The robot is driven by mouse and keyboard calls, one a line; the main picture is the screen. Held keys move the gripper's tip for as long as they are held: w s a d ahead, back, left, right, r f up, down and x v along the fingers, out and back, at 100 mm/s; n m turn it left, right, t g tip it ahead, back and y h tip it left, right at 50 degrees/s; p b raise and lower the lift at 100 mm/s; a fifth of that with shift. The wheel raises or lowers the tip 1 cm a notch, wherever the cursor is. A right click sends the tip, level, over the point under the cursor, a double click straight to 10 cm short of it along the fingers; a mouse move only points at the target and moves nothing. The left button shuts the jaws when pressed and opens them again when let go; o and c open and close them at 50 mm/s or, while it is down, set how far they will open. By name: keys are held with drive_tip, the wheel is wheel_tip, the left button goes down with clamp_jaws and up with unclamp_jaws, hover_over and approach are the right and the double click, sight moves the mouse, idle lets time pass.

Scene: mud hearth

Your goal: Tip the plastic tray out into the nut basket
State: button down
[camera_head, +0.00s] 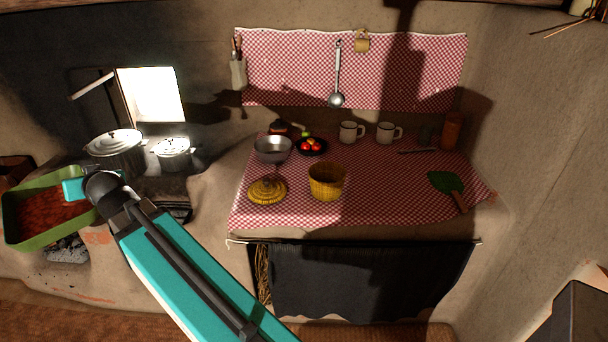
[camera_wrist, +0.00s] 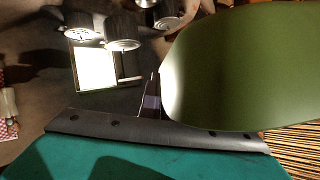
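The green plastic tray (camera_head: 32,236) is at the far left of the head view, with a layer of reddish-brown pieces in it. It is raised in front of the stove, nearly level. My gripper (camera_head: 76,189) is at its right end and appears shut on its rim; the fingertips are mostly hidden. In the wrist view the tray's smooth green side (camera_wrist: 240,65) fills the right, against a dark finger of my gripper (camera_wrist: 152,98). The nut basket (camera_head: 326,183), yellow and woven, stands upright and open on the checked counter, well right of the tray.
A yellow woven lid (camera_head: 267,190) lies left of the basket. Behind stand a metal bowl (camera_head: 273,149) and a dark bowl of red fruit (camera_head: 311,147). Two lidded pots (camera_head: 115,148) (camera_head: 173,153) stand on the stove.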

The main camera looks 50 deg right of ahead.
drive_tip(key=s+d+f+m+g+h+b, duration=0.2)
drive_tip(key=d+f+m+h+b, duration=0.35)
drive_tip(key=d, duration=0.75)
drive_tip(key=s+d+f+m+g+h+b, duration=0.2)
drive_tip(key=d+f+m+h, duration=0.1)
drive_tip(key=d+f, duration=0.8)
drive_tip(key=s+d+f+m+g+h+b, duration=0.1)
drive_tip(key=s+d+m+g+b, duration=0.1)
drive_tip(key=d, duration=0.6)
drive_tip(key=s+d+f+m+g+h+b, duration=0.1)
drive_tip(key=s+d+m+g+h+b, duration=0.1)
drive_tip(key=s+d+m+g, duration=0.3)
drive_tip(key=s+d+m+g+h+b, duration=0.1)
drive_tip(key=s+d+m+g+b, duration=0.2)
drive_tip(key=s+d, duration=0.7)
drive_tip(key=d+m+g, duration=0.1)
drive_tip(key=d+g, duration=0.1)
drive_tip(key=d, duration=0.1)
drive_tip(key=shift+f, duration=0.4)
drive_tip(key=shift+d+r, duration=0.15)
drive_tip(key=s+d+r+m+t+y+p, duration=0.3)
drive_tip(key=s+d+r+y+p, duration=0.3)
drive_tip(key=p, duration=1.1)
drive_tip(key=shift+s+r+t+p, duration=0.25)
drive_tip(key=shift+r+t+p, duration=0.15)
drive_tip(key=shift+r+t, duration=0.3)
